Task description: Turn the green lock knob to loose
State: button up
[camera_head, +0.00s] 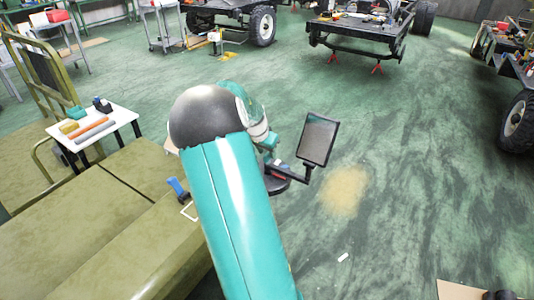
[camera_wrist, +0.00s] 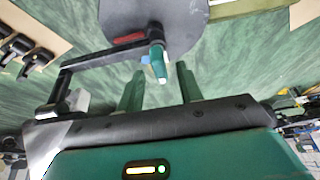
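The green lock knob (camera_wrist: 158,62) shows in the wrist view, a small upright piece with a pale tip, at the end of a black bracket bar (camera_wrist: 100,59). My gripper (camera_wrist: 159,69) is open. Its two green fingers appear on either side of the knob, with a gap to each. I cannot tell whether the knob lies fully between them in depth. Behind it is a dark round plate (camera_wrist: 180,22) with a red mark. In the head view, the bracket carries a dark rectangular panel (camera_head: 318,138). My teal arm hides most of the gripper there, and I cannot make out the knob.
An olive-green body (camera_head: 110,240) fills the lower left, with a blue handle (camera_head: 178,187) on it. A small white table (camera_head: 113,122) holds several tools. Vehicle chassis frames (camera_head: 362,30) stand at the back and right.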

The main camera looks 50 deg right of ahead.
jog(key=shift+x, duration=0.8)
grip_shut()
